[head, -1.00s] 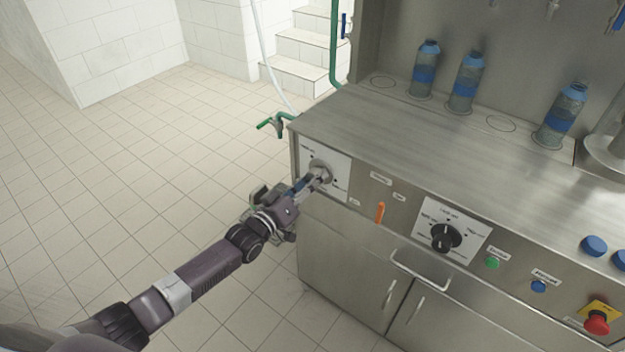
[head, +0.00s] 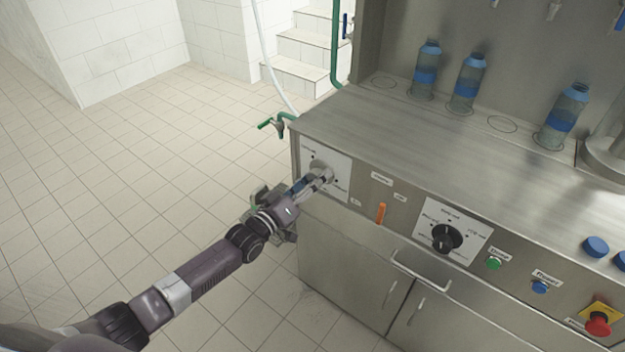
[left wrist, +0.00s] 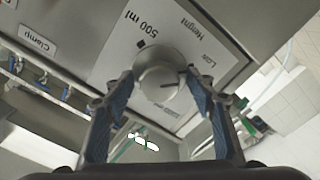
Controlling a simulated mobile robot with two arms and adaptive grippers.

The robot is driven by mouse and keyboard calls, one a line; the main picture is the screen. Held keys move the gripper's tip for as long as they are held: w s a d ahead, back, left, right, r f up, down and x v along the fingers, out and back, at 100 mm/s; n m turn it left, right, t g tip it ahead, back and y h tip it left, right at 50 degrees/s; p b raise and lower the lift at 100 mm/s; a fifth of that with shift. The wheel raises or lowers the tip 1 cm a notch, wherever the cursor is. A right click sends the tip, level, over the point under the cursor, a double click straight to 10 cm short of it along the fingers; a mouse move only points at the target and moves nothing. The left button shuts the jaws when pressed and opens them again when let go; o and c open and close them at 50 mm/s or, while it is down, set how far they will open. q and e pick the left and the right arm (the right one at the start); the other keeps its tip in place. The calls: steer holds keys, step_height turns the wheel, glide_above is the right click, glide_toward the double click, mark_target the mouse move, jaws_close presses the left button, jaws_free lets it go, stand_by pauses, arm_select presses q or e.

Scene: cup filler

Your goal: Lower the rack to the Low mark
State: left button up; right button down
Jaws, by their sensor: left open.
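The round grey knob (head: 320,170) sits on a white plate (head: 339,186) at the left end of the machine's front panel. It also shows in the left wrist view (left wrist: 160,72), with a short dark line near its right side. The plate there reads "Height", "Low" and "500 ml", with the Low label (left wrist: 210,58) to the knob's upper right. My left gripper (head: 323,181) is open at the knob, one finger on each side in the left wrist view (left wrist: 162,88). I cannot tell whether the fingers touch it. My right gripper is not in view.
An orange lever (head: 381,213), a black selector knob (head: 443,238), a green button (head: 494,263) and a red emergency button (head: 598,325) line the panel. Bottles with blue bands, such as one (head: 425,70), stand on the worktop. A green tap (head: 278,124) juts out left; the tiled floor is clear.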

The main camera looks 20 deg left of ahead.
arm_select(q)
steer(key=shift+s, duration=0.1)
steer(key=v, duration=1.1)
steer(key=shift+s+a, duration=0.15)
steer(key=shift+s, duration=0.25)
